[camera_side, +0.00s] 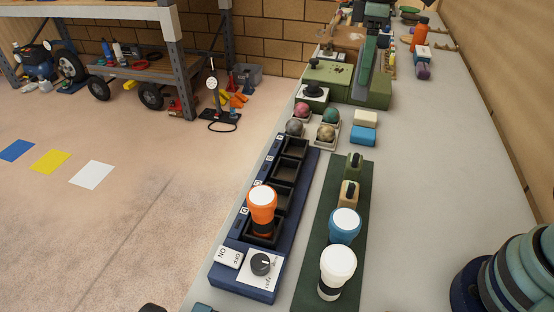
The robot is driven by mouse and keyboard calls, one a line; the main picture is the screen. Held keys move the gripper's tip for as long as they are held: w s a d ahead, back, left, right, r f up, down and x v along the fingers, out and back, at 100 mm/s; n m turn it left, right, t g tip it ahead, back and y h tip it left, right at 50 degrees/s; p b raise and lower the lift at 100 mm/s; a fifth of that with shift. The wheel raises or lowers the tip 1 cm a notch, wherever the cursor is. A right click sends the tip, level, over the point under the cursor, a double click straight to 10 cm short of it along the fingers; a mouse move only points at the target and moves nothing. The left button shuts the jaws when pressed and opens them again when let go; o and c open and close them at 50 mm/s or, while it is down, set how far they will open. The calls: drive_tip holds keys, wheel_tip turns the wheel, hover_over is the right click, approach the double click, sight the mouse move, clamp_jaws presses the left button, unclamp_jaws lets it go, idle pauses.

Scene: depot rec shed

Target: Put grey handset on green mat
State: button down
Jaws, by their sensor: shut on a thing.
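The dark green mat (308,283) runs lengthwise along the bench, right of a dark blue rack. In a row on it stand a white-topped item with a dark band (337,266), a blue item with a white top (345,224), a tan item (348,196) and a green item (354,166). An orange item with a white top (262,203) stands in the nearest well of the blue rack (291,236). I cannot pick out a clearly grey handset.
The rack's farther wells look empty; its near end has an ON/OFF plate (228,256) and a black knob (261,263). Beyond are several balls in trays, white and blue blocks (363,135) and a green machine (371,80). The bench right of the mat (425,190) is clear.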

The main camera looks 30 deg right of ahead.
drive_tip(key=shift+s+d+f, duration=0.2)
drive_tip(key=shift+s+d, duration=0.15)
drive_tip(key=shift+s, duration=0.3)
wheel_tip(320, 180, down, 20)
drive_tip(key=shift+c, duration=0.4)
unclamp_jaws()
drive_tip(key=shift+f, duration=0.1)
